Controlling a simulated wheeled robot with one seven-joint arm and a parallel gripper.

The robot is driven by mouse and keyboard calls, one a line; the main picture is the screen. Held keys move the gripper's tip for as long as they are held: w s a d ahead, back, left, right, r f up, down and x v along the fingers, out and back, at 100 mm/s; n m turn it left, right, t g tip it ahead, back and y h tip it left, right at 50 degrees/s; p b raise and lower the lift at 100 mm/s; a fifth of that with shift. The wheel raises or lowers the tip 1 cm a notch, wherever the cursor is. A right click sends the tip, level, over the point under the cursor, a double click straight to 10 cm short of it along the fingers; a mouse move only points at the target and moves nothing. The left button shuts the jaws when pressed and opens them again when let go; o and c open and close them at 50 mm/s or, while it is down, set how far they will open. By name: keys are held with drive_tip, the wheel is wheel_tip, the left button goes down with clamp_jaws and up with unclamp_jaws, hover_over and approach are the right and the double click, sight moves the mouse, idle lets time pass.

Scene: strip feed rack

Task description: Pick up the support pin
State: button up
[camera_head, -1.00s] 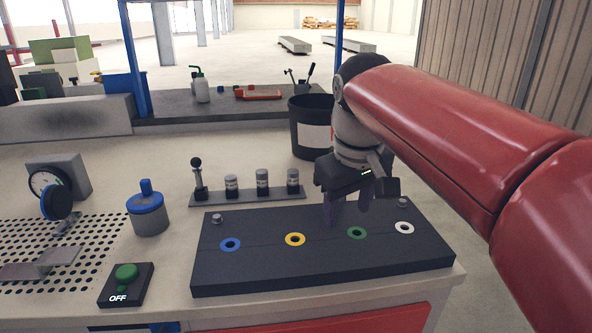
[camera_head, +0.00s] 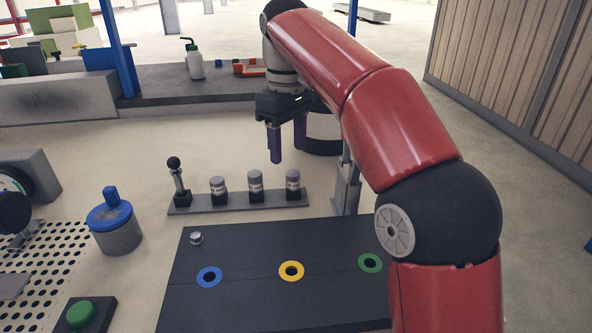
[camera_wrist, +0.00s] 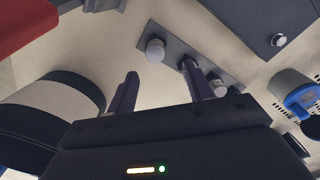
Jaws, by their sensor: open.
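A low grey strip (camera_head: 235,203) on the bench carries a pin with a black ball knob (camera_head: 174,163) at its left end and three upright grey-capped cylindrical pins (camera_head: 255,188) to its right. I cannot tell which of them is the support pin. My gripper (camera_head: 287,150) is open and empty, fingers pointing down, above and behind the right part of the strip, apart from the pins. In the wrist view, a pale-capped pin (camera_wrist: 155,50) shows between the fingers; the right finger (camera_wrist: 192,78) partly covers the pins beside it.
A dark block (camera_head: 230,300) with coloured rings stands in front of the strip; my arm hides its right part. A blue-topped canister (camera_head: 112,215) and perforated plate (camera_head: 60,255) lie left.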

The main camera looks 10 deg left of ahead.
sight(293, 173)
wheel_tip(293, 173, down, 2)
drive_tip(key=shift+d+f, duration=0.1)
drive_tip(key=shift+f, duration=0.05)
drive_tip(key=f, duration=0.1)
drive_tip(key=f+b, duration=0.1)
drive_tip(key=f, duration=0.3)
drive_tip(key=shift+w+d+f, duration=0.1)
drive_tip(key=shift+d, duration=0.25)
clamp_jaws()
